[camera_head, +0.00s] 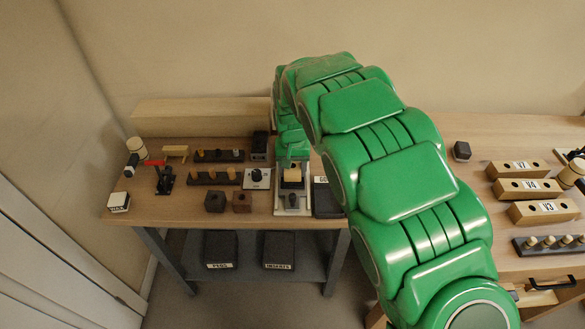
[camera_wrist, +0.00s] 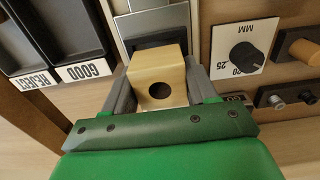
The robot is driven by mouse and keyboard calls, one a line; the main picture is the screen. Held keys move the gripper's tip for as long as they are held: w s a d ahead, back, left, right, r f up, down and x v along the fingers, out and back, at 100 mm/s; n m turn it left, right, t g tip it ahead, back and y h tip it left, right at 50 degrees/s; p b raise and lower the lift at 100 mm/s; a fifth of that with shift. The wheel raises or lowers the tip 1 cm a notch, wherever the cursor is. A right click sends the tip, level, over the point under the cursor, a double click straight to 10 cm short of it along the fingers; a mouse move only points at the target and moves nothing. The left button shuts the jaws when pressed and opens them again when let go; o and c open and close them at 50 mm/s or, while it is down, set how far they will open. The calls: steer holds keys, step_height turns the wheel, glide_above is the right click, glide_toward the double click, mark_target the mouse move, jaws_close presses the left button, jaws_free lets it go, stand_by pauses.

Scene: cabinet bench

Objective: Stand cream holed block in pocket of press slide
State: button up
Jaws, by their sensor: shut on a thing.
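The cream holed block (camera_wrist: 158,80) sits between the grey fingers of my gripper (camera_wrist: 160,88) in the wrist view, its round dark hole facing the camera. It also shows in the head view (camera_head: 292,175), below the green end of my arm. My gripper is shut on it. The press slide (camera_wrist: 155,40) shows as a dark part with a pale metal plate just beyond the block. The block overlaps it in the picture and hides its pocket. I cannot tell whether the block is inside the pocket or above it. The press's pale base (camera_head: 280,208) stands on the bench.
Black trays labelled GOOD (camera_wrist: 88,68) and REJECT lie beside the press. A dial card (camera_wrist: 243,48) and a rack of pegs (camera_wrist: 290,92) are on its other side. My arm hides the bench's middle.

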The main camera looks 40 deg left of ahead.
steer(key=shift+f, duration=0.7)
stand_by(0.9)
steer(key=o, duration=1.1)
steer(key=shift+o, duration=0.9)
steer(key=shift+r, duration=0.15)
steer(key=shift+r, duration=3.4)
